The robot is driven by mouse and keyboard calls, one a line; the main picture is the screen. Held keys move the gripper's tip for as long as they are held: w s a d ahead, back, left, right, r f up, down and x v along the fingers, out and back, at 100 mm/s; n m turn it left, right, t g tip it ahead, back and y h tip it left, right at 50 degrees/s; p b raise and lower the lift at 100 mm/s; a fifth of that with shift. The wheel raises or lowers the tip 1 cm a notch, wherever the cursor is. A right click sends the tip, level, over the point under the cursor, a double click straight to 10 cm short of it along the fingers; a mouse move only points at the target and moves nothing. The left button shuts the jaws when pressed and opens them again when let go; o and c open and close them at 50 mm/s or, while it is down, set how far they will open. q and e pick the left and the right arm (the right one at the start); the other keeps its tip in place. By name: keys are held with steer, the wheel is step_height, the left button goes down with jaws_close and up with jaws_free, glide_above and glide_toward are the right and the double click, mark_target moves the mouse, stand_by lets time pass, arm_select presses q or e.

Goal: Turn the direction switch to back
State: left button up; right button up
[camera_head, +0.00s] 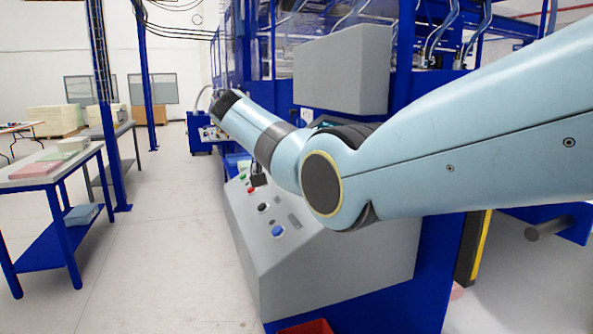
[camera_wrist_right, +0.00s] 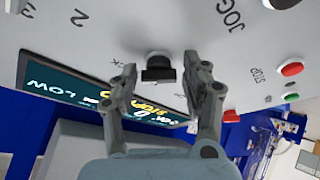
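The direction switch (camera_wrist_right: 158,70) is a black knob with a flat bar handle on a grey panel in the right wrist view. My right gripper (camera_wrist_right: 160,78) is open, with one finger on each side of the knob. Gaps show between the fingertips and the knob; touch cannot be told. A label ending in "CK" is partly hidden by the left-hand finger. In the head view my right arm reaches across the grey control console (camera_head: 330,262); its gripper cannot be made out clearly there. My left gripper is not in view.
A red button (camera_wrist_right: 292,69) marked STOP and a green button (camera_wrist_right: 291,97) are at the right. A dark screen (camera_wrist_right: 75,98) lies behind the fingers. In the head view the console has a blue button (camera_head: 278,231) and black knob (camera_head: 263,207). A table (camera_head: 45,180) stands left.

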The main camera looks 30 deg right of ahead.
steer(key=shift+o, duration=0.8)
steer(key=shift+r, duration=0.1)
steer(key=v, duration=1.2)
